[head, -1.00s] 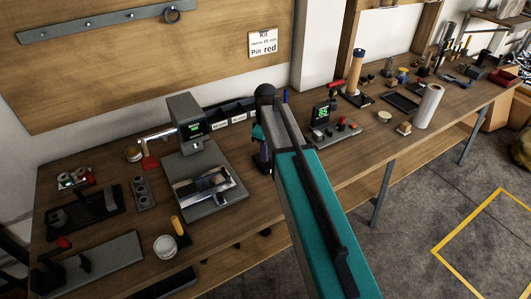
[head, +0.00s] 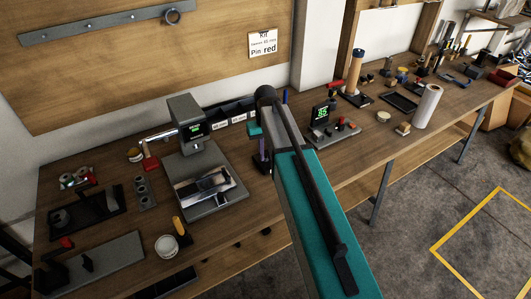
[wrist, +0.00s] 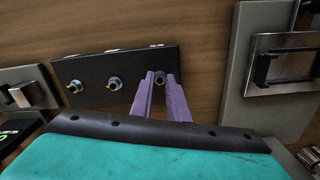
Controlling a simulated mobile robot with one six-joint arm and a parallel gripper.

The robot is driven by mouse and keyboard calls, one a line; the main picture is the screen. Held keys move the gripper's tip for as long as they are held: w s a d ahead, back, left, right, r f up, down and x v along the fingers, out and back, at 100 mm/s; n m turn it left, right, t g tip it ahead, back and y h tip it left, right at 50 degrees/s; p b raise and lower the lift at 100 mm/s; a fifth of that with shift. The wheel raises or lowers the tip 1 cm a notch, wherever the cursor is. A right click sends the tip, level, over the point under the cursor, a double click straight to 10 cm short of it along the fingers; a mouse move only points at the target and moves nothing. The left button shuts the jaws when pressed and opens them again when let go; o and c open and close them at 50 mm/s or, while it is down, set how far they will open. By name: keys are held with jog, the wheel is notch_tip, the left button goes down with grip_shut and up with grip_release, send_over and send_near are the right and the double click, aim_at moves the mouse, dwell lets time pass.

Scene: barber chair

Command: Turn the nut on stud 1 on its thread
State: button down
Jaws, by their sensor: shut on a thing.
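In the wrist view a dark plate (wrist: 135,60) carries three studs in a row, each with a small metal nut. My gripper (wrist: 160,79) has its two purple fingers on either side of the rightmost nut (wrist: 160,75) and is shut on it. The middle stud (wrist: 115,83) and the left stud (wrist: 75,86) stand free of the fingers. No stud number is readable, so I cannot tell the numbering from the picture. In the head view my gripper (head: 263,160) is mostly behind my arm, and the plate is not clearly visible there.
A grey fixture (wrist: 275,75) stands right of the plate in the wrist view; another grey block (wrist: 30,88) is at left. In the head view a press-like device (head: 187,125) stands left of my arm and a unit with a green display (head: 321,117) stands right.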

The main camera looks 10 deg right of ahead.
aim_at(266, 157)
jog(key=shift+m, duration=1)
jog(key=c, duration=1.7)
grip_release()
jog(key=shift+r, duration=0.15)
jog(key=shift+r+b, duration=1.2)
jog(key=shift+r, duration=5.6)
